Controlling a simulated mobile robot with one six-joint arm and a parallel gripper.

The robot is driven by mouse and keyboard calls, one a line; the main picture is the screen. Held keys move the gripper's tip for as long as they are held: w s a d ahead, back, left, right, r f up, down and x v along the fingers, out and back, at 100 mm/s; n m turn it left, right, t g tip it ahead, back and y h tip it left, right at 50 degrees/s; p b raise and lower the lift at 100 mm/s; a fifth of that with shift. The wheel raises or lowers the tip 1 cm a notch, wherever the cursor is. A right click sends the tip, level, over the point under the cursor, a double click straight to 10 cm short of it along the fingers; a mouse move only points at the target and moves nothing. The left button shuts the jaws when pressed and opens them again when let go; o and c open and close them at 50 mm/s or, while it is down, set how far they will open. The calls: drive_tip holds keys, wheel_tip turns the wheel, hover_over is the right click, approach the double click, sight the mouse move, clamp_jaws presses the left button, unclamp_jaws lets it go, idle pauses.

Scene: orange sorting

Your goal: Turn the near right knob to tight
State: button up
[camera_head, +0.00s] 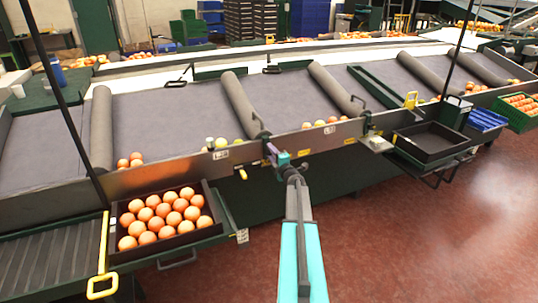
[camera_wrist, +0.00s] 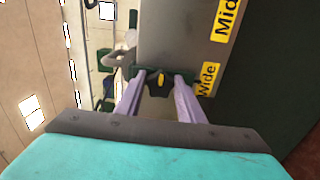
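In the wrist view, a small dark knob with a yellow pointer (camera_wrist: 158,80) sits on a grey metal panel (camera_wrist: 180,35). Yellow labels reading "Wide" (camera_wrist: 207,78) and "Mid" (camera_wrist: 228,18) are beside it; no "tight" label is readable. My gripper (camera_wrist: 158,77) has its two purple fingers apart, one on each side of the knob. A gap shows between the fingers and the knob, and I cannot tell whether they touch. In the head view, my gripper (camera_head: 275,152) is at the front rail (camera_head: 330,137) of the sorting table and hides the knob.
A black tray of oranges (camera_head: 115,250) stands at the lower left. An empty black tray (camera_head: 432,143) and a green crate of oranges (camera_head: 518,118) are at the right. A yellow handle (camera_head: 243,174) hangs left of my gripper. Red floor (camera_head: 420,240) lies open at the lower right.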

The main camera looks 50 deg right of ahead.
drive_tip(key=o, duration=0.3)
drive_tip(key=shift+w+a, duration=0.1)
drive_tip(key=shift+w, duration=0.05)
drive_tip(key=shift+o, duration=0.2)
drive_tip(key=shift+s, duration=0.25)
drive_tip(key=b+v, duration=0.2)
drive_tip(key=v, duration=1.1)
drive_tip(key=shift+s, duration=0.25)
drive_tip(key=shift+f, duration=0.1)
